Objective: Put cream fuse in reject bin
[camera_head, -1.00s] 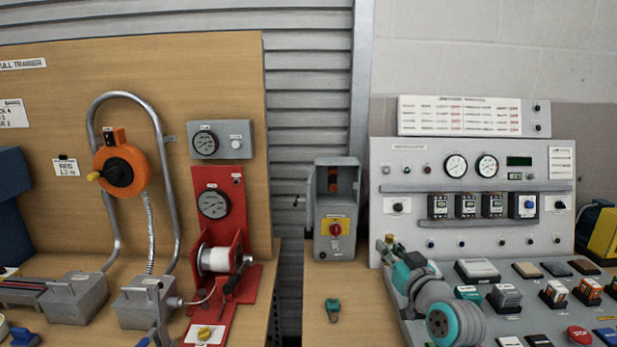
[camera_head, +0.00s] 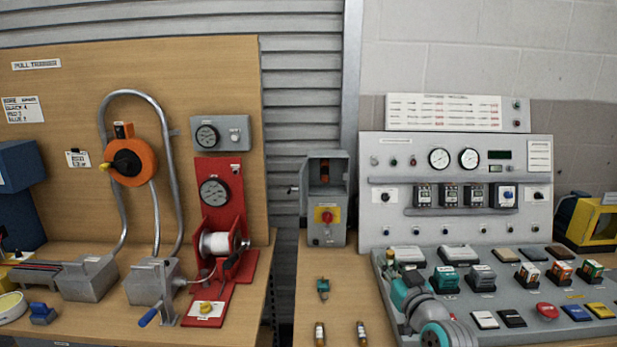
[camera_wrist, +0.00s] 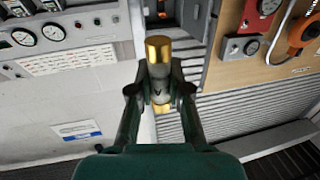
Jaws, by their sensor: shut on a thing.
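A fuse with brass end caps and a pale body (camera_wrist: 158,80) is between the fingers of my gripper (camera_wrist: 160,95) in the wrist view. The gripper is shut on it and holds it clear of any surface. In the head view my gripper (camera_head: 394,270) is in front of the left part of the grey sloped panel, with the brass cap of the fuse (camera_head: 390,254) at its tip. The fuse body looks dull and shaded, so its cream colour is not clear. I cannot make out a reject bin in either view.
A grey switch box (camera_head: 326,200) stands at the back. The sloped panel (camera_head: 470,312) carries several blocks. A gap separates the benches.

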